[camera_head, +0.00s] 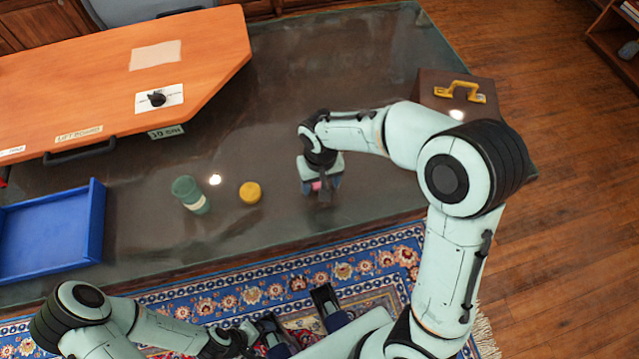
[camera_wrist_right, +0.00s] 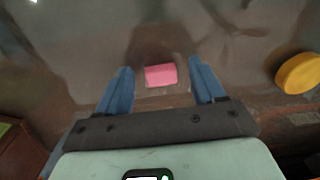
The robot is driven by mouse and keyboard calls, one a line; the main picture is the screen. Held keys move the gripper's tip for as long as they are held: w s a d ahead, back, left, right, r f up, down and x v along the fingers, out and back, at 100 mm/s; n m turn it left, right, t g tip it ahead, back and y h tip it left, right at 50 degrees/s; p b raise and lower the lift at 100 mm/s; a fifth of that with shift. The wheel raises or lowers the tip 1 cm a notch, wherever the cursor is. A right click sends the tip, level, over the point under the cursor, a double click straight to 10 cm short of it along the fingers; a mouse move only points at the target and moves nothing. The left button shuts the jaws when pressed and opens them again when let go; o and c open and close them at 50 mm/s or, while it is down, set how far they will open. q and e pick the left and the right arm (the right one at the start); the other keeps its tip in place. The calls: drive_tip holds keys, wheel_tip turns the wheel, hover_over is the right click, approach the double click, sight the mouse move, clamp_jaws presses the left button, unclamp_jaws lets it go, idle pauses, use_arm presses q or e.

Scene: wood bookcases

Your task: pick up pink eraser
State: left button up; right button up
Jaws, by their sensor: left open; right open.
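The pink eraser (camera_head: 316,186) lies on the dark glossy tabletop, mostly hidden under my right gripper in the head view. In the right wrist view the eraser (camera_wrist_right: 160,75) is a small pink block between the two blue fingers. My right gripper (camera_head: 321,190) points down over it and is open. In the wrist view, gaps show between the eraser and both fingers of the right gripper (camera_wrist_right: 160,68). My left gripper (camera_head: 297,314) is open and empty, low at the near side over the rug.
A blue tray (camera_head: 98,225) is at the left, an orange board (camera_head: 200,60) behind. A brown case (camera_head: 430,90) with a yellow handle is at the right.

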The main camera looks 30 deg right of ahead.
drive_tip(key=c, duration=1.1)
drive_tip(key=shift+r, duration=0.1)
